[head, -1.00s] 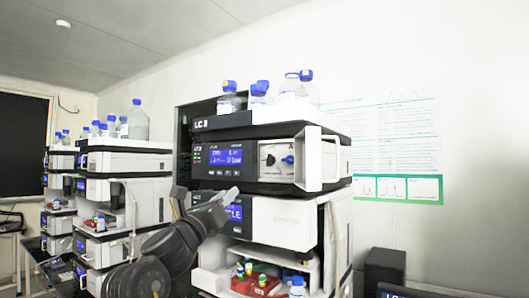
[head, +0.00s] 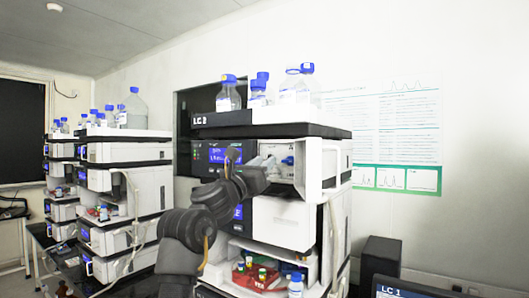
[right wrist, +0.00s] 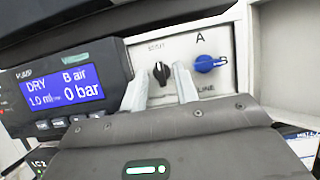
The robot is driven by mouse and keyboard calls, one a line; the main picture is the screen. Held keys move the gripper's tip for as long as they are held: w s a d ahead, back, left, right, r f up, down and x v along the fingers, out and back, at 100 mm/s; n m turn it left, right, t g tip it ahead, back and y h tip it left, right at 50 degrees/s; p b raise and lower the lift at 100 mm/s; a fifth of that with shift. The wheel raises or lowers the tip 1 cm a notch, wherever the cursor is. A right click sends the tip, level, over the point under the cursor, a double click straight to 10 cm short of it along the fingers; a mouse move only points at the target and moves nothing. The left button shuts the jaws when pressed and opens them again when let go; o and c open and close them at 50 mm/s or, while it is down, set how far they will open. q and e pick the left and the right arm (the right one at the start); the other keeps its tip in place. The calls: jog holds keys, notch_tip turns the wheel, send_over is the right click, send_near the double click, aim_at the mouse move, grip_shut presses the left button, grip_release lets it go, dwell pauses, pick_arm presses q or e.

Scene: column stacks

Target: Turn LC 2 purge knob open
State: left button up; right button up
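The black knob (right wrist: 161,72) is on the white pump panel in the right wrist view, its pale pointer line roughly upright, under a small label too blurred to read surely. A blue knob (right wrist: 208,64) is to its right, beside the letters A and B. My right gripper (right wrist: 162,80) is open, its two pale fingers on either side of the black knob; I cannot tell if they touch it. In the head view, the right gripper (head: 270,161) is at the upper module of the near LC stack (head: 284,222) and hides the black knob. My left gripper is not in view.
The pump display (right wrist: 66,90) reads DRY, B air, 0 bar. An open white door (head: 316,168) stands out right of the panel. Blue-capped bottles (head: 260,92) are on top, and a red vial tray (head: 256,279) is below. Another stack (head: 125,190) is at the left.

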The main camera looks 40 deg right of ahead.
jog(key=shift+w+d+r, duration=0.15)
jog(key=shift+d+r, duration=0.15)
jog(key=shift+d, duration=0.3)
grip_shut()
